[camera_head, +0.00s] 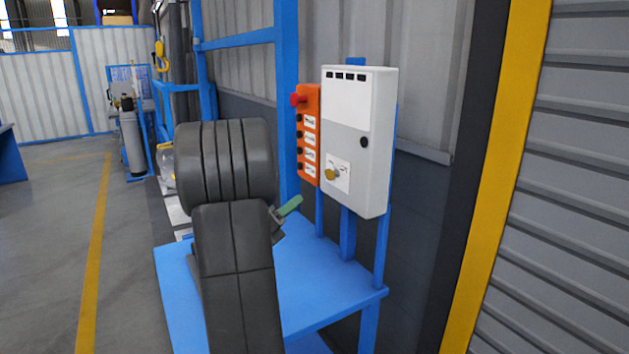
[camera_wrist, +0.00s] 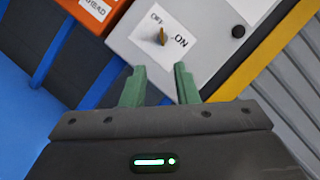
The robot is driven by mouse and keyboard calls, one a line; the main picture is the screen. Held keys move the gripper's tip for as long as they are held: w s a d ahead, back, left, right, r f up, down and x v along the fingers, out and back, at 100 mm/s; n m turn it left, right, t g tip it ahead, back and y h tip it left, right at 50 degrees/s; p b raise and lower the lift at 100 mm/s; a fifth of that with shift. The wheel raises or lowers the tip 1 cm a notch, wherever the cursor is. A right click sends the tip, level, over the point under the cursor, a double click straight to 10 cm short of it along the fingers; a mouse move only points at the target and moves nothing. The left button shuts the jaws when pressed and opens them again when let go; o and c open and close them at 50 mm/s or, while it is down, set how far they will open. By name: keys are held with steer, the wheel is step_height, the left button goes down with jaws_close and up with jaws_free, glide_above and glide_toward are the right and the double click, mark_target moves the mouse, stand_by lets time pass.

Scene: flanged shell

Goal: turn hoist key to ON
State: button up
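The hoist key (camera_head: 331,174) is a small brass-yellow key on a white label on the front of the grey control box (camera_head: 359,120). In the wrist view the key (camera_wrist: 162,37) stands between the printed words OFF and ON, beyond the fingertips; I cannot tell its exact setting. My gripper (camera_wrist: 159,72) has two green fingers spread apart with nothing between them. In the head view one green finger of my gripper (camera_head: 290,206) shows below and left of the key, apart from the box.
An orange button panel (camera_head: 308,135) with a red knob (camera_head: 298,99) is left of the box. A blue table (camera_head: 320,283) lies below. A yellow post (camera_head: 497,177) and grey shutter (camera_head: 560,200) are at right. The floor at left is open.

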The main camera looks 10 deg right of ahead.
mark_target(332, 174)
steer(key=p+x, duration=0.2)
steer(key=x, duration=1.1)
steer(key=shift+d+r+p, duration=0.15)
steer(key=shift+d+p, duration=0.1)
steer(key=shift+p, duration=0.1)
jaws_close()
